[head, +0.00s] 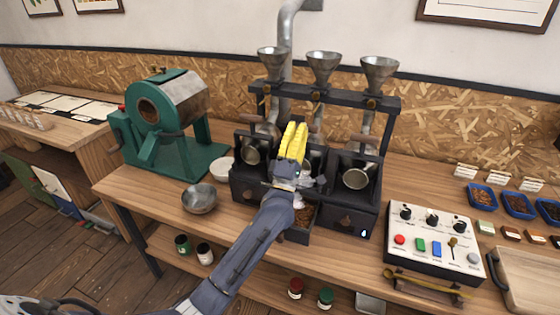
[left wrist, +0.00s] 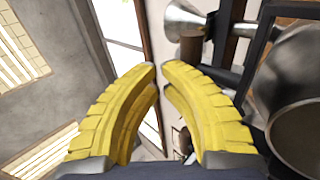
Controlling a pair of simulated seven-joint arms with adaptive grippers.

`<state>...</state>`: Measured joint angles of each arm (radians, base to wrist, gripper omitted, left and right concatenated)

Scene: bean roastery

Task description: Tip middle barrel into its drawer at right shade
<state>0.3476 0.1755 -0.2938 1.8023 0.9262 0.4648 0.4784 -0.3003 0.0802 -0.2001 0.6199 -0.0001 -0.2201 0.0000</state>
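The roaster (head: 345,222) is a black unit with three bays under three metal funnels. The left barrel (head: 251,155) and right barrel (head: 355,179) show their round metal mouths. The middle barrel is mostly hidden behind my left gripper (head: 295,140), so its tilt cannot be told. Below it, the middle drawer (head: 297,236) is pulled out, with brown beans (head: 304,214) in it, partly covered by my arm. My left gripper's yellow fingers point up in front of the middle bay. In the left wrist view their tips (left wrist: 158,68) nearly meet, with nothing between them. A metal barrel (left wrist: 300,110) is close on the right there. My right gripper is not visible.
A green drum roaster (head: 170,120) stands left, with a metal bowl (head: 200,198) and a white bowl (head: 222,168) nearby. A control box (head: 432,240) with knobs and buttons is at right, with a spoon (head: 425,282) before it. Blue bean trays (head: 518,205) lie farther right.

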